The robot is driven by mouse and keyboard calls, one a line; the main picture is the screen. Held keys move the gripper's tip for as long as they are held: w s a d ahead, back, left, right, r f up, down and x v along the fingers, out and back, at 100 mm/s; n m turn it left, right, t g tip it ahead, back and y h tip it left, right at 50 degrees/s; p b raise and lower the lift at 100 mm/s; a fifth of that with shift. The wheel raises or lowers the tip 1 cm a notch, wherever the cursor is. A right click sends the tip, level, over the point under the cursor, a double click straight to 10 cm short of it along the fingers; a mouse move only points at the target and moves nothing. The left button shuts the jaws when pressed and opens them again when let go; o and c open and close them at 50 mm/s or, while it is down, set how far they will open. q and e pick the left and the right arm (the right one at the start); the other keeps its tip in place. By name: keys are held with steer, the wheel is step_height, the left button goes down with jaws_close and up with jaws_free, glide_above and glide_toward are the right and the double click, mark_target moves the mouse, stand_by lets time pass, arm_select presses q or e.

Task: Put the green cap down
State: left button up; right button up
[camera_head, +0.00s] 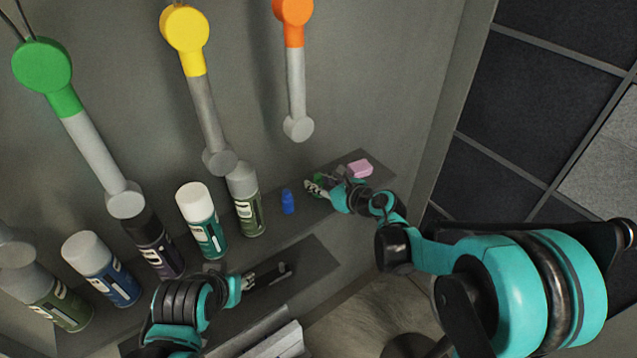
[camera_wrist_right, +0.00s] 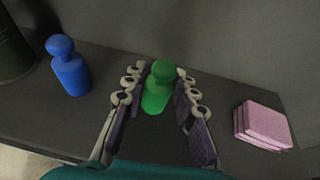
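The green cap (camera_wrist_right: 157,90), shaped like a small bottle with a round top, stands upright between the fingers of my right gripper (camera_wrist_right: 160,82) in the right wrist view. The fingers are apart on either side of it, with narrow gaps; whether a pad touches it lower down is hard to tell. In the head view, my right gripper (camera_head: 325,184) is at the dark shelf's right part, and only a bit of the green cap (camera_head: 318,178) shows. My left gripper (camera_head: 270,275) is over the lower ledge, with nothing clearly in it; its finger opening is unclear.
A blue bottle-shaped piece (camera_wrist_right: 68,66) stands left of the green cap, and a pink block stack (camera_wrist_right: 264,125) lies to its right. Several spray cans, including a white-topped one (camera_head: 203,220), line the shelf (camera_head: 270,229). Green, yellow and orange-ended handles (camera_head: 297,75) hang on the wall.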

steer(key=shift+o, duration=1.2)
steer(key=shift+r, duration=0.1)
